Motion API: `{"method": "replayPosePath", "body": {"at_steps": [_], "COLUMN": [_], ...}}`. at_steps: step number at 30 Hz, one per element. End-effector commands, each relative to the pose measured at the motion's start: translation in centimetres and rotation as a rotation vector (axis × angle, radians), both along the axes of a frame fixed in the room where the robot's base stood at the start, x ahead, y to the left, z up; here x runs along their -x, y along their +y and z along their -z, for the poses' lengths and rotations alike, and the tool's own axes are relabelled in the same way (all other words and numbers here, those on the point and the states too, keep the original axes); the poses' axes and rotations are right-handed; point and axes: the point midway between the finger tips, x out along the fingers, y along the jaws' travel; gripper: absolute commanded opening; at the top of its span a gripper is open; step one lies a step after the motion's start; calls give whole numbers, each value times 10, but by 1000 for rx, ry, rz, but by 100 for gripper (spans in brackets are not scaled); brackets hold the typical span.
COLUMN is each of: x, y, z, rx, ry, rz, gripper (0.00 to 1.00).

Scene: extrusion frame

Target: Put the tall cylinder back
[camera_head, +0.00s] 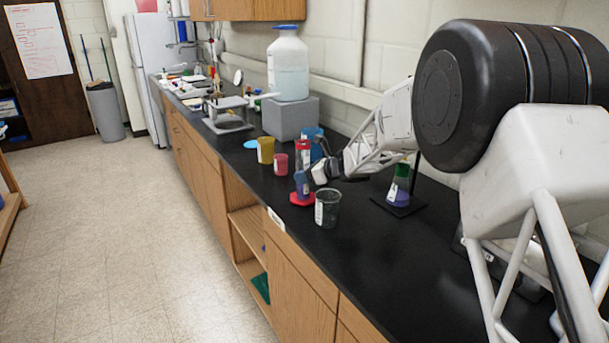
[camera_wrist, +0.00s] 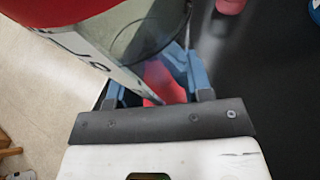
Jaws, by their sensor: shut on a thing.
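The tall cylinder (camera_head: 303,146) looks like clear glass with a red collar near the top, a white label and a red base. My gripper (camera_head: 301,183) is shut on its lower part, with blue fingers just above the base. The cylinder looks upright near the counter's front edge. I cannot tell whether its base touches the counter. In the wrist view the cylinder (camera_wrist: 85,40) fills the upper left, close to the camera. My gripper's fingers (camera_wrist: 156,82) are on both sides of it, with the red base showing between them.
A clear beaker (camera_head: 328,208) stands close in front of the cylinder. A pink cup (camera_head: 281,164), a yellow cup (camera_head: 265,150) and a blue container (camera_head: 315,139) stand behind. A flask (camera_head: 399,186) stands at right. The black counter (camera_head: 352,262) is clear in the foreground.

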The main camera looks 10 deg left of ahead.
Motion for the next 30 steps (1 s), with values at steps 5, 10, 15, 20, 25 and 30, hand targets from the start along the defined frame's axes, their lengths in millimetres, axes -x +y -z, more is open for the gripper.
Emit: {"method": "replayPosePath", "body": {"at_steps": [5, 10, 15, 20, 25, 30], "x": [0, 0, 0, 0, 0, 3], "y": [0, 0, 0, 0, 0, -11], "z": [1, 3, 3, 3, -1, -5], "rx": [0, 0, 0, 0, 0, 0], "ry": [0, 0, 0, 0, -1, 0], "rz": [0, 0, 0, 0, 0, 1], "gripper": [19, 58, 71, 71, 71, 71]}}
